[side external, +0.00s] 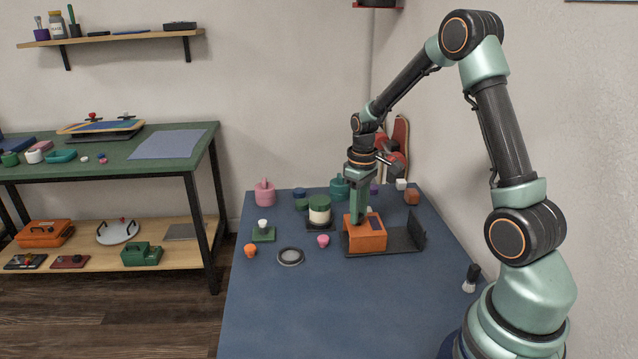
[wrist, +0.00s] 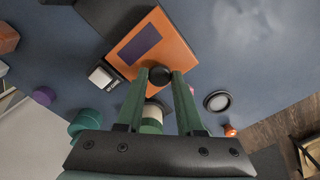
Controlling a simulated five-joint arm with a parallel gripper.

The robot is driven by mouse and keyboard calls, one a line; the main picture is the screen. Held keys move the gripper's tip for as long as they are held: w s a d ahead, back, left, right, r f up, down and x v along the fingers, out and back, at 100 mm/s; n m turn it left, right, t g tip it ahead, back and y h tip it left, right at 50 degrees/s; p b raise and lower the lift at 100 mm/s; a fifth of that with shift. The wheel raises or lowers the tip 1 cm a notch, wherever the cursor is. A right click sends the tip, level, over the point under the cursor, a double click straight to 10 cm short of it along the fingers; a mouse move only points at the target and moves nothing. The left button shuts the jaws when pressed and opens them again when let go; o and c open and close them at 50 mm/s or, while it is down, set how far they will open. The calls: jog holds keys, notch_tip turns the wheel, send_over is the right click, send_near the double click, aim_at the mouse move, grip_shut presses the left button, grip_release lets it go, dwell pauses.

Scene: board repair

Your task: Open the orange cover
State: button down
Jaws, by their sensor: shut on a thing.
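The orange cover (side external: 366,244) sits at the left end of a dark base plate (side external: 405,242) on the blue table. In the wrist view the orange cover (wrist: 170,35) has a purple patch on top and a round black knob (wrist: 160,76) at its near edge. My gripper (side external: 358,219) points down at the cover from above. In the wrist view my gripper (wrist: 160,78) has its fingertips on both sides of the knob and is shut on it. The cover looks lowered; whether it is slightly raised I cannot tell. The fingers hide the knob in the side view.
A cream jar with a green lid (side external: 319,211) stands left of the cover. A pink knob (side external: 323,240) and a grey ring (side external: 290,256) lie nearby. The base plate has an upright wall at its right. A brush (side external: 471,279) stands at right. The front table is clear.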

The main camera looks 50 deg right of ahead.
jog(key=s+d, duration=0.4)
jog(key=shift+s+d+r, duration=0.1)
jog(key=shift+s+d, duration=0.2)
jog(key=shift+d, duration=0.05)
jog(key=c, duration=0.5)
grip_release()
notch_tip(320, 180, up, 12)
jog(key=shift+r, duration=0.1)
